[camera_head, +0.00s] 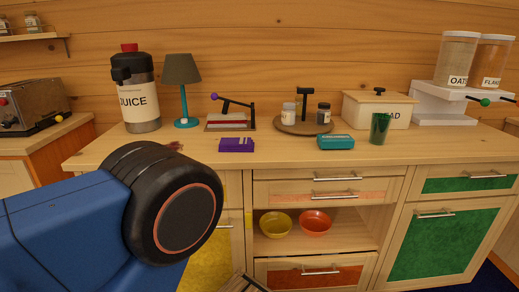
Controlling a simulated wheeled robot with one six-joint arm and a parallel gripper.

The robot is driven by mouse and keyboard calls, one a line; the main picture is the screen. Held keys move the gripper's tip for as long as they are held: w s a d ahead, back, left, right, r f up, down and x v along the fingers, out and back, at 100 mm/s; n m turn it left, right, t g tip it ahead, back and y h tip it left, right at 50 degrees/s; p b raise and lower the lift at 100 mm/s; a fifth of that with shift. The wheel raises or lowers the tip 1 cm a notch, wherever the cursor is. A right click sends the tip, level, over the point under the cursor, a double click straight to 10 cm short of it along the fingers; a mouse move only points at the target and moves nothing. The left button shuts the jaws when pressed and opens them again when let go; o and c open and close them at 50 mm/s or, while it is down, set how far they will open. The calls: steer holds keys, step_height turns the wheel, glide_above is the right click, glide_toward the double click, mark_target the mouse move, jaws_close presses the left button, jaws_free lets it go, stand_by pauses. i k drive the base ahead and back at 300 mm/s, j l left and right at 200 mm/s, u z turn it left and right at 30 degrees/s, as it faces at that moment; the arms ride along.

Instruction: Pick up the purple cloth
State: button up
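The purple cloth (236,145) appears as a small, flat, folded-looking purple block with faint markings on its front. It lies on the wooden counter (275,152) near the front edge, left of the middle, in front of a small press-like device. My blue and black arm is in the left foreground, nearer the camera than the counter, and its black joint hides part of the counter's left front. My gripper's fingers cannot be made out. A small light, dark-edged piece shows at the bottom edge, and I cannot tell what it is.
A juice dispenser (138,100), lamp (181,75) and press-like device (230,118) stand behind the cloth. A round tray (283,127) with shakers, teal packet (335,142), green cup (380,128) and bread box (358,112) stand to its right. Bare counter separates cloth and packet.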

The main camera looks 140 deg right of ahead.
mark_target(237, 144)
steer(key=z, duration=4.9)
